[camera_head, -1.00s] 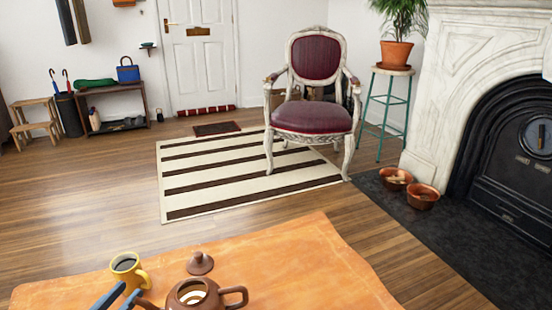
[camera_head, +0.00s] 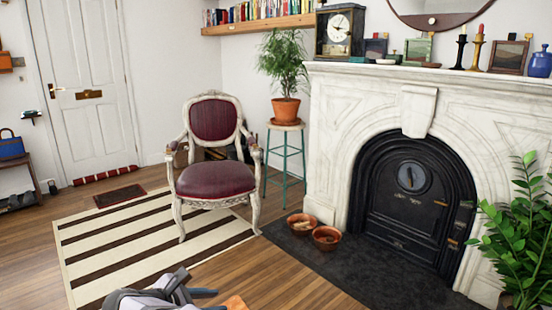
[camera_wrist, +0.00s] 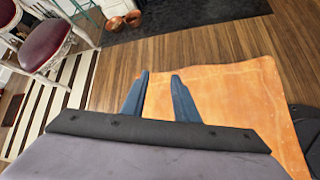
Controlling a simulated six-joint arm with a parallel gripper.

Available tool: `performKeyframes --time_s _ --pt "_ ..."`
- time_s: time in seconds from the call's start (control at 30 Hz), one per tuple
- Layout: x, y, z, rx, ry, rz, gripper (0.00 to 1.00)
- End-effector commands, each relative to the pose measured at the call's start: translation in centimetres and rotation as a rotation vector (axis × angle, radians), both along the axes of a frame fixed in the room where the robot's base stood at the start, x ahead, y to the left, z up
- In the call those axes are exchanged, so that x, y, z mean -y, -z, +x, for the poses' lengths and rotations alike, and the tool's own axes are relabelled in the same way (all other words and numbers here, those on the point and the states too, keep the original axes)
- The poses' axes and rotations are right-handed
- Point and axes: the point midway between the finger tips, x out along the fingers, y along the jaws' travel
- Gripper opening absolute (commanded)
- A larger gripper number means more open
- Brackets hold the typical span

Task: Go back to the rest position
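My gripper (camera_wrist: 159,98) shows in the wrist view with its two blue fingers apart and nothing between them. Below and beyond the fingers lies the orange tabletop (camera_wrist: 235,95), bare where it shows. In the head view my gripper (camera_head: 206,299) is at the bottom edge, partly cut off, and only a small corner of the orange tabletop (camera_head: 235,302) shows beside it. The yellow cup and the brown teapot are in neither view now.
A burgundy armchair (camera_head: 213,181) stands on a striped rug (camera_head: 120,236). A marble fireplace (camera_head: 330,140) with a black stove door (camera_head: 412,205) is at right. Two copper bowls (camera_head: 326,238) sit on the dark hearth (camera_head: 330,275). A leafy plant (camera_head: 520,235) fills the right edge.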

Motion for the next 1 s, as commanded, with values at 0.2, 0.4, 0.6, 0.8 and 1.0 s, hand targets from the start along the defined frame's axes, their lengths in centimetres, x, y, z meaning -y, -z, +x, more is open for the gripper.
performKeyframes --time_s 0.2,0.4,0.6,0.8,1.0 --pt "12.2 -6.1 -0.8 -0.111 0.358 0.229 0.27" --pt "21.2 -10.2 -4.9 -0.161 0.721 0.448 0.27" --pt "27.7 -14.4 -11.0 -0.156 1.117 0.668 0.27" --pt "31.6 -18.2 -17.4 -0.099 1.514 0.871 0.27" --pt "33.0 -20.2 -21.8 -0.029 1.796 1.006 0.27"
